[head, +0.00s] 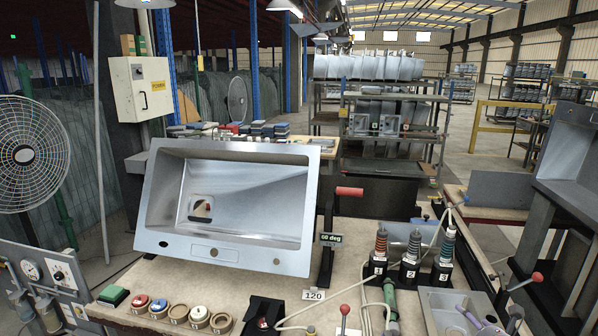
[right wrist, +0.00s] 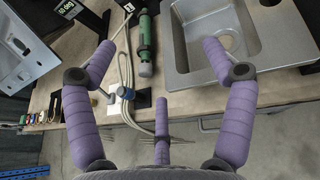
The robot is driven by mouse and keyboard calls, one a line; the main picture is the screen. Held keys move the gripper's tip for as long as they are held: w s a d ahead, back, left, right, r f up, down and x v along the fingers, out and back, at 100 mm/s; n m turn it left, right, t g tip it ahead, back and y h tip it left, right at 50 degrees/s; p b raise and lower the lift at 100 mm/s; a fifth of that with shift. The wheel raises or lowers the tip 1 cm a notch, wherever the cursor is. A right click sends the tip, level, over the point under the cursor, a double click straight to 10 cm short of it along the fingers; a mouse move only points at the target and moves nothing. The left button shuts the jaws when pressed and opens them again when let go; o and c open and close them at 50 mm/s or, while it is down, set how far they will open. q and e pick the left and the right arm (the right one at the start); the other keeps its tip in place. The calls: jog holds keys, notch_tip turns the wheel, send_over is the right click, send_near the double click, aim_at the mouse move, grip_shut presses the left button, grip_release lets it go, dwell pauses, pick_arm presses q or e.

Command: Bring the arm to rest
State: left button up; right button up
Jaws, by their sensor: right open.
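My right gripper (right wrist: 158,50) has purple padded fingers spread wide apart, with nothing between them touching the fingers. In the head view, part of it (head: 480,318) shows at the bottom right edge, over the small grey sink. In the right wrist view, the fingers are above the bench's front edge, in front of a green cylindrical tool (right wrist: 146,45) and the small grey sink (right wrist: 185,75). My left gripper is not in view.
A large steel sink (head: 160,225) stands tilted on the bench. Numbered tools (head: 411,260) stand upright behind the green tool (head: 390,298). Pale cables (right wrist: 128,75) loop across the bench. A red-knobbed lever (head: 344,311) and a dark frame (head: 560,215) flank the small sink.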

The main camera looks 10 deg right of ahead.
jog(key=s+a+f+n+g+y, duration=0.2)
jog(key=s+a+f+n+g, duration=0.15)
jog(key=a+f+n, duration=0.65)
jog(key=s+a+f+n+g+y, duration=0.25)
jog(key=a+f+g, duration=0.25)
jog(key=a+f, duration=0.65)
jog(key=s+a+f+n+g, duration=0.2)
jog(key=s+a+f+n, duration=0.5)
jog(key=n, duration=0.4)
jog(key=s+a+f+n+g+y+p, duration=0.1)
jog(key=s+a+f+n+g, duration=0.1)
jog(key=s+a+f+n, duration=0.5)
jog(key=a+f+n, duration=0.1)
jog(key=a+n, duration=0.2)
jog(key=n, duration=0.1)
jog(key=shift+s+a+f, duration=0.15)
jog(key=shift+f, duration=0.25)
